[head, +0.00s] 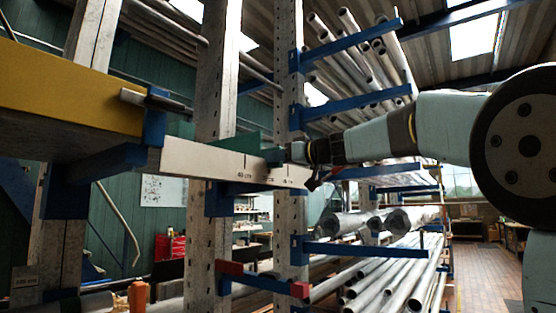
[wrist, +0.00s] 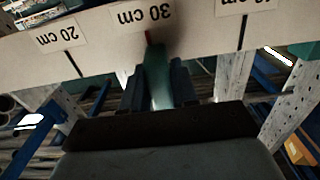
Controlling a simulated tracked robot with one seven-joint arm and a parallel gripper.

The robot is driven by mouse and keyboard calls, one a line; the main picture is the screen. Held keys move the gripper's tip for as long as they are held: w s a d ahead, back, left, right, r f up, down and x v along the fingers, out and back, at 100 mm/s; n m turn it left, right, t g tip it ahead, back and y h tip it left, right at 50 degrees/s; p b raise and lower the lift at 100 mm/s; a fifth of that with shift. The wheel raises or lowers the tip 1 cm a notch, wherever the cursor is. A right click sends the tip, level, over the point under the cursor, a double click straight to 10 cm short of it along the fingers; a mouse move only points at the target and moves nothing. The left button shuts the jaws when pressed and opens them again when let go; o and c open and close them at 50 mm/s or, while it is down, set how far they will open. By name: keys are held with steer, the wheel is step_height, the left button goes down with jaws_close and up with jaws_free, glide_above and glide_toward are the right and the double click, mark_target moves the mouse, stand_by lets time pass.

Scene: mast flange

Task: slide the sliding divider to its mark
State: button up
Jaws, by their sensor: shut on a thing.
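The sliding divider is a green plate (head: 238,143) standing at the pale ruled beam (head: 205,160) in the head view. Its narrow end (wrist: 157,72) lies between my fingers in the wrist view. My gripper (head: 275,156) reaches in from the right and is shut on it. Both dark fingers (wrist: 157,86) flank the green end in the wrist view. A small red mark (wrist: 148,36) shows on the beam by the 30 cm label (wrist: 147,15), just left of the divider's blurred upper end. My gripper hides part of the divider in the head view.
The beam also carries a 20 cm label (wrist: 57,38) to the left in the wrist view. A yellow beam (head: 70,92) and a blue bracket (head: 154,118) stand to the left in the head view. Perforated uprights (head: 216,80) and racks of pipes (head: 385,290) lie around and behind.

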steer(key=shift+c, duration=1.4)
steer(key=w+d, duration=0.6)
steer(key=w, duration=0.2)
stand_by(0.7)
steer(key=shift+d, duration=0.1)
steer(key=o, duration=0.8)
steer(key=shift+o, duration=0.2)
steer(key=v, duration=0.7)
stand_by(0.5)
